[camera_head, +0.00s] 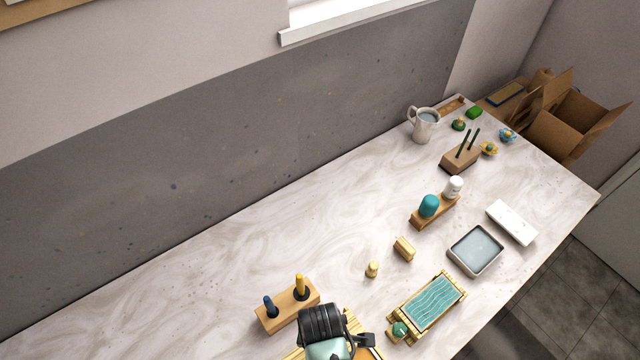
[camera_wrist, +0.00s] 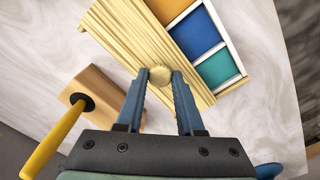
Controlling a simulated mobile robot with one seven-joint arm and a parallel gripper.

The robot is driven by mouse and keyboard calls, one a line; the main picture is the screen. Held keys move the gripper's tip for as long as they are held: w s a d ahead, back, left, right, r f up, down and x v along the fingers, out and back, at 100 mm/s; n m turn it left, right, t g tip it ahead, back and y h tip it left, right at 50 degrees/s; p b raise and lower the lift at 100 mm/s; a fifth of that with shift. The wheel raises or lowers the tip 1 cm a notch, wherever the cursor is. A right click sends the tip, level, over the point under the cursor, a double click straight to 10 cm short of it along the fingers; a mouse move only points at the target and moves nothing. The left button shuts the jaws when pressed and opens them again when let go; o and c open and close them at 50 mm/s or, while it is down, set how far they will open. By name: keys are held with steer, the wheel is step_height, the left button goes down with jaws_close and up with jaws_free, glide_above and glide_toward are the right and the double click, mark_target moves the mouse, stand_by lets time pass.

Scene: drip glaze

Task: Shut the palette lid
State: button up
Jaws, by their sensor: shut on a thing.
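The palette shows in the wrist view as a pale frame (camera_wrist: 241,79) with orange, blue and teal wells in a row. Its ribbed, straw-coloured lid (camera_wrist: 130,35) lies beside the wells, leaving these wells uncovered. A round brass knob (camera_wrist: 159,76) sits on the lid. My gripper (camera_wrist: 160,74) has its two blue fingers on either side of the knob and is shut on it. In the head view, my gripper (camera_head: 326,340) hides most of the palette at the bottom edge, and its fingertips are hidden.
A wooden holder (camera_head: 274,320) with a blue and a yellow handle stands close behind the palette. A wooden rack (camera_head: 406,335) with a teal wavy panel lies to the right. A small pale peg (camera_head: 372,270) stands between them. The counter (camera_head: 200,290) is clear at left.

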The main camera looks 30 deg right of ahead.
steer(key=shift+s+p, duration=1.45)
steer(key=shift+s, duration=1.65)
steer(key=o, duration=1.1)
steer(key=shift+d, duration=0.1)
steer(key=shift+c, duration=0.2)
step_height(320, 180, up, 6)
steer(key=p, duration=0.6)
steer(key=shift+w+r, duration=0.1)
step_height(320, 180, up, 13)
steer(key=b, duration=0.1)
steer(key=shift+b, duration=0.35)
